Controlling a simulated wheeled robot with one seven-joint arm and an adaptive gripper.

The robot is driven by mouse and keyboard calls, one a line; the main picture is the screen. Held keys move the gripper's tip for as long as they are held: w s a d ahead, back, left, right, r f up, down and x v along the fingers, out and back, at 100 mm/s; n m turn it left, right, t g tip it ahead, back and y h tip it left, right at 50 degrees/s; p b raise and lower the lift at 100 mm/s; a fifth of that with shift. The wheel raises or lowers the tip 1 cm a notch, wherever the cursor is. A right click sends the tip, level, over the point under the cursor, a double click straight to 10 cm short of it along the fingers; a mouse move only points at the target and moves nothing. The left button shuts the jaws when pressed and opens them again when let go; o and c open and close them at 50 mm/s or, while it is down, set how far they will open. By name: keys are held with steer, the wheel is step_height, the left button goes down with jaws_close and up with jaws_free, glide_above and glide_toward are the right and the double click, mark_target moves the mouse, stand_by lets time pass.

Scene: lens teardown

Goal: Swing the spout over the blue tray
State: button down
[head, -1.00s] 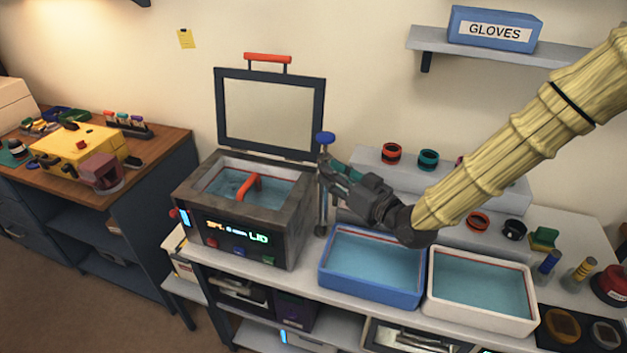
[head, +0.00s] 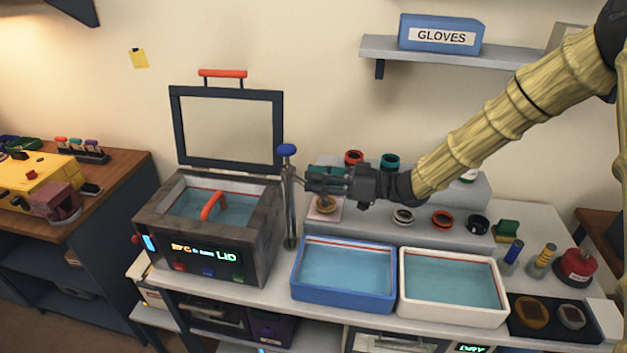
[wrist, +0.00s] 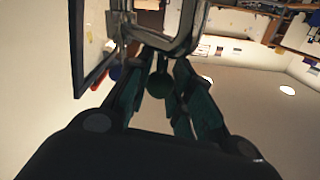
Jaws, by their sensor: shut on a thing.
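The spout stand is a metal post (head: 291,215) with a blue knob (head: 287,150) on top, between the grey bath and the blue tray. My gripper (head: 310,181) is level beside the upper post, below the knob, shut on the spout; its fingers hide most of the spout's arm. In the wrist view, a shiny bent metal tube (wrist: 168,44) crosses just beyond my teal fingers (wrist: 160,90), and the exact contact is dark. The blue tray (head: 343,298) holds bluish liquid and stands in front of and to the right of the post. My gripper is behind its left end.
The grey bath (head: 205,235) with its lid (head: 228,125) raised stands close left of the post. A white tray (head: 452,310) adjoins the blue one. Behind the trays, a stepped stand (head: 470,240) carries several rings. A shelf with a gloves box (head: 440,35) hangs above.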

steer(key=shift+w+d+r+n+g, duration=0.2)
steer(key=shift+n+g, duration=0.1)
steer(key=shift+g, duration=0.2)
steer(key=c, duration=1.2)
jaws_free()
steer(key=shift+c, duration=0.2)
steer(key=shift+f, duration=0.1)
steer(key=s+d, duration=0.1)
steer(key=d, duration=1.1)
steer(key=shift+s, duration=0.25)
steer(key=shift+a, duration=0.1)
